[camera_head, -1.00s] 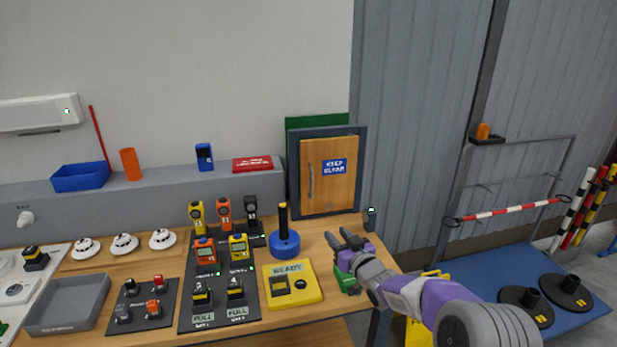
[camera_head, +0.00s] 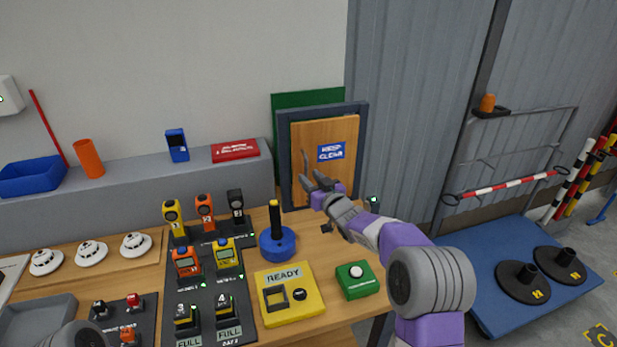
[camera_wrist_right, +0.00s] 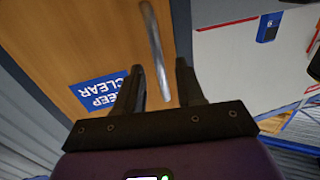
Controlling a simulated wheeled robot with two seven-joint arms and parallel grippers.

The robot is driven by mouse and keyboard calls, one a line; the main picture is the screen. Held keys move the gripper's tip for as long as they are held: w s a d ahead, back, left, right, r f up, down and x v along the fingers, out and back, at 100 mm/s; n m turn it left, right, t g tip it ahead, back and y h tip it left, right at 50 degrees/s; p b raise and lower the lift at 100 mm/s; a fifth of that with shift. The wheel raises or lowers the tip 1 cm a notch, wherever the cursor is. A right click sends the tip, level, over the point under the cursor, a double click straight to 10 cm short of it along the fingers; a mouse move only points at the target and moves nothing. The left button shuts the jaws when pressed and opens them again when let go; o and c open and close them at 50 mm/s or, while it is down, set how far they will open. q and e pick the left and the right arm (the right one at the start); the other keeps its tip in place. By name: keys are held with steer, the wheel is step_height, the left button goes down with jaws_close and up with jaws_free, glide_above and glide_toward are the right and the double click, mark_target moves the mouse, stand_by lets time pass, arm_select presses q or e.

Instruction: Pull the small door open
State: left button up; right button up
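The small wooden door (camera_head: 340,132) stands shut in a dark blue-grey frame (camera_head: 286,150) at the back of the bench, with a blue "KEEP CLEAR" label. Its upright metal bar handle (camera_head: 305,163) is on the door's left side. My right gripper (camera_head: 313,181) is at the lower part of the handle, fingers apart. In the right wrist view the door (camera_wrist_right: 75,40) fills the left side, and the handle (camera_wrist_right: 153,45) reaches down between the two open fingers (camera_wrist_right: 159,72). I cannot tell whether a finger touches it. My left gripper is not in view.
On the bench in front are a blue round base with a black post (camera_head: 278,243), a yellow READY box (camera_head: 289,293) and a green button box (camera_head: 357,281). Several handheld meters stand on the left. A blue platform (camera_head: 480,260) is on the right.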

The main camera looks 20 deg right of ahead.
steer(key=shift+x, duration=0.85)
jaws_close()
